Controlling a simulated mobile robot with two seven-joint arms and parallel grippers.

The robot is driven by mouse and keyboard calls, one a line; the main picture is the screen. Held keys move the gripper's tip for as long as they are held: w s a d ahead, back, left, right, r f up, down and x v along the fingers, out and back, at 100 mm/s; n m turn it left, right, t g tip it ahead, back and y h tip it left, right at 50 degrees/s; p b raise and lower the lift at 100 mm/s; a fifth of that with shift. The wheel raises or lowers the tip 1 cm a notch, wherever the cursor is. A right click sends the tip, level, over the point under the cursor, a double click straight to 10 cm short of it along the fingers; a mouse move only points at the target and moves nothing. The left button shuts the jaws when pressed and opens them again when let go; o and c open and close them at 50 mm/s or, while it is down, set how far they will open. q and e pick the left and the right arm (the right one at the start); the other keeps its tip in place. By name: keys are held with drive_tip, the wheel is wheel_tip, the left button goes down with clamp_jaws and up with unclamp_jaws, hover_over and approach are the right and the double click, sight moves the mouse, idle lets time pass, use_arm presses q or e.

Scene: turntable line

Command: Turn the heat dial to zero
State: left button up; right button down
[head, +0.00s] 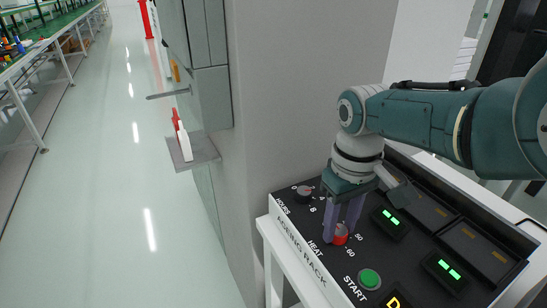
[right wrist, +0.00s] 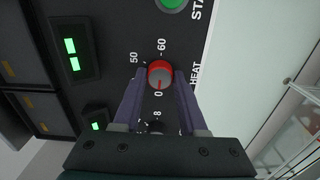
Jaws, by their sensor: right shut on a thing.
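The heat dial (head: 340,239) is a red-skirted knob on the black sloping panel of the ageing rack, beside the word HEAT. In the right wrist view the dial (right wrist: 160,73) has a grey face, and its red pointer mark faces the 0. The 50 and 60 marks lie on its other sides. My right gripper (head: 340,230) reaches down onto the panel, its purple fingers shut on the dial from both sides. The fingers hide part of the dial in the head view. My left gripper is in neither view.
The hours dial (head: 304,192) sits close behind the heat dial. A green START button (head: 370,279) is in front. Green-lit displays (head: 390,221) and dark slots lie to the right. A grey pillar (head: 300,90) stands behind; open floor (head: 110,200) is at left.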

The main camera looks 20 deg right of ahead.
sight(339, 229)
drive_tip(key=shift+n, duration=0.4)
drive_tip(key=shift+c, duration=2.2)
unclamp_jaws()
wheel_tip(339, 229, up, 10)
drive_tip(key=p, duration=0.6)
drive_tip(key=shift+p, duration=0.4)
drive_tip(key=shift+s+f, duration=0.1)
drive_tip(key=shift+f, duration=0.05)
